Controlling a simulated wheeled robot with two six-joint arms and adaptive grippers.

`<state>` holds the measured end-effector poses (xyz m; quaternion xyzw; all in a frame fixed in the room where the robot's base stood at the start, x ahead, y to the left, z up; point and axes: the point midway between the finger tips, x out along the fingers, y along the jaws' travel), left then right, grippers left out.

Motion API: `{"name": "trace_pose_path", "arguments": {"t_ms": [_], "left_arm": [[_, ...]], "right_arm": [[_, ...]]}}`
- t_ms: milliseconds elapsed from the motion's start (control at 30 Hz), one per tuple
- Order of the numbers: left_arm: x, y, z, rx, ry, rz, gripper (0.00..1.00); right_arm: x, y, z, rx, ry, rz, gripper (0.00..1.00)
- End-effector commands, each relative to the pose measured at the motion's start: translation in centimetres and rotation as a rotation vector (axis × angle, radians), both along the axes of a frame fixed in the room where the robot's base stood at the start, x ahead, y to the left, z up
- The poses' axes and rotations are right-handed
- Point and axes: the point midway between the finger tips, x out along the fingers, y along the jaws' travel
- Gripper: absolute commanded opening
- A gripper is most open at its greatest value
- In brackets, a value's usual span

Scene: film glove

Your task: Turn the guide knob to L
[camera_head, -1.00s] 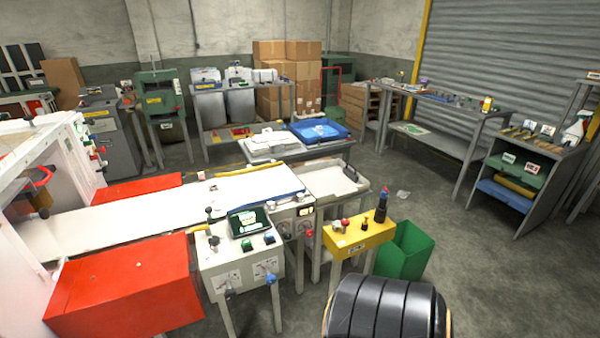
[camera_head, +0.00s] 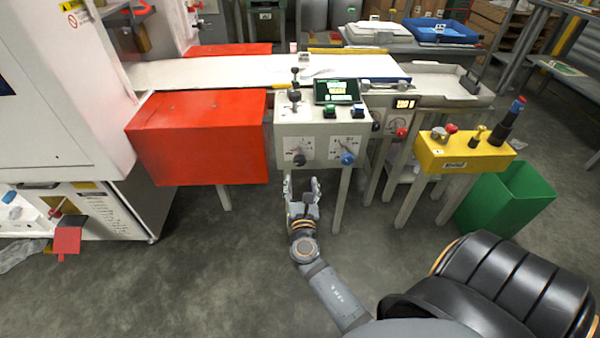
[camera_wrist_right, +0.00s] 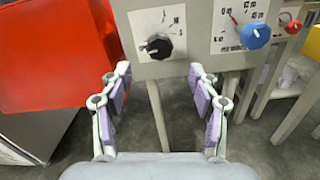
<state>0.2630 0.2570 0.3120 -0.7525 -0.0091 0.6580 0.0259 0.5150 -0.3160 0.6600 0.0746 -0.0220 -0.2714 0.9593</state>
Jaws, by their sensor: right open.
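The likely guide knob is a black knob (camera_head: 299,160) on the left dial of the grey control box's front. It also shows in the right wrist view (camera_wrist_right: 159,46), with a white mark toward the left. An M is legible at the dial's upper right; I cannot make out an L. My right gripper (camera_head: 302,186) is open and empty, just below and in front of this knob. In the wrist view its two padded fingers (camera_wrist_right: 159,75) stand apart on either side below the knob, not touching it. My left gripper is not in view.
A blue knob (camera_head: 347,158) on a second dial sits close to the right. A red box (camera_head: 200,140) stands to the left of the control box (camera_head: 322,128). A yellow stand (camera_head: 463,153) and green bin (camera_head: 510,200) are at right. The floor in front is clear.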

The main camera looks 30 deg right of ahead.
Motion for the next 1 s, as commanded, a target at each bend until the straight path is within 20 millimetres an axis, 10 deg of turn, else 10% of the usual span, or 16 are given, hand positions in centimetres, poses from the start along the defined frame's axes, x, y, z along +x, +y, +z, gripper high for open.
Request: {"name": "trace_pose_path", "arguments": {"t_ms": [600, 1000], "left_arm": [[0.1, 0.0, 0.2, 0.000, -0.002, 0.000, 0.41], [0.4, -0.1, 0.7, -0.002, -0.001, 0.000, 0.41]], "right_arm": [[7.9, -4.8, 0.1, -0.001, -0.001, 0.002, 0.62], [8.9, -5.5, 0.1, 0.002, 0.001, 0.001, 0.62]]}}
